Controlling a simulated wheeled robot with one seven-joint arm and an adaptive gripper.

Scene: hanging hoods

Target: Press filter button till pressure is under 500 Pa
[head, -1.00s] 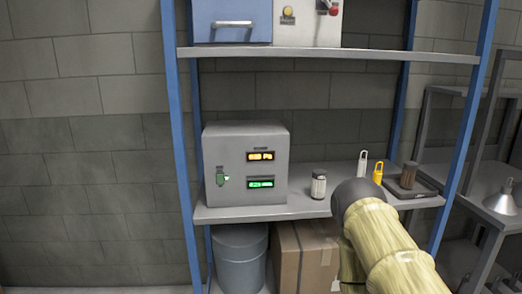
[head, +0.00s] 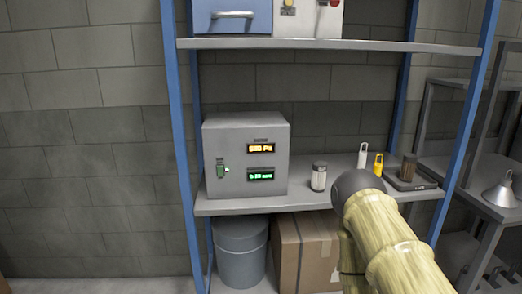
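A grey box (head: 239,192) stands on the lower shelf. Its front carries an orange display (head: 262,147) that seems to end in "Pa"; its digits are too blurred to read surely. Below it is a green-lit display (head: 262,176), also hard to read. A small green control (head: 220,168) sits on the box's left side. I cannot tell which control is the filter button. My gripper is not in view; only my yellow arm with its dark joint shows at lower right, in front of the shelf's right half.
The lower shelf (head: 290,204) also holds a white-and-grey jar (head: 319,176), white and yellow tagged items, and a dark tray. The upper shelf (head: 330,45) bears a blue box (head: 232,20) and a white box with yellow and red buttons. A bin (head: 240,255) and carton (head: 305,265) stand below.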

